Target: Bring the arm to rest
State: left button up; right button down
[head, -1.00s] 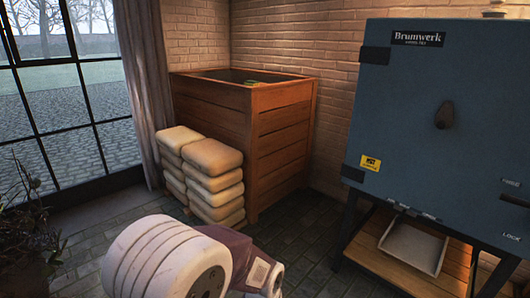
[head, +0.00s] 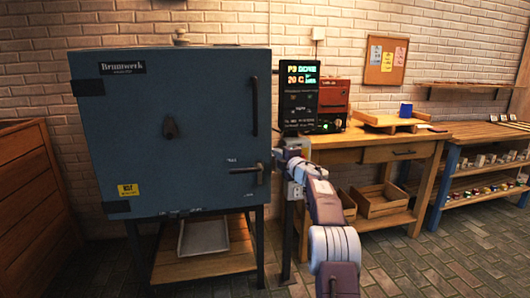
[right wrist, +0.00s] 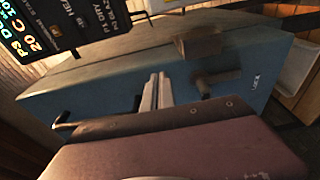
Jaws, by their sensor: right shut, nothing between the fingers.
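My right arm reaches up from the bottom right in the head view. My right gripper (head: 284,158) is at the right edge of the blue kiln (head: 190,110), near its lock handle (head: 246,170). In the right wrist view the two fingers (right wrist: 157,92) lie together with nothing between them, in front of the kiln's blue face (right wrist: 110,95). I cannot tell whether they touch it. The kiln door looks shut. My left gripper is not in view.
A lit control box (head: 300,88) stands right of the kiln, behind my right arm. A wooden bin (head: 35,200) is left. Tiled floor is open at front right.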

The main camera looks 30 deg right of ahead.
jog(key=s+d+p, duration=0.2)
jog(key=s+d, duration=0.1)
jog(key=d, duration=0.3)
jog(key=shift+f, duration=0.35)
jog(key=shift+s, duration=0.1)
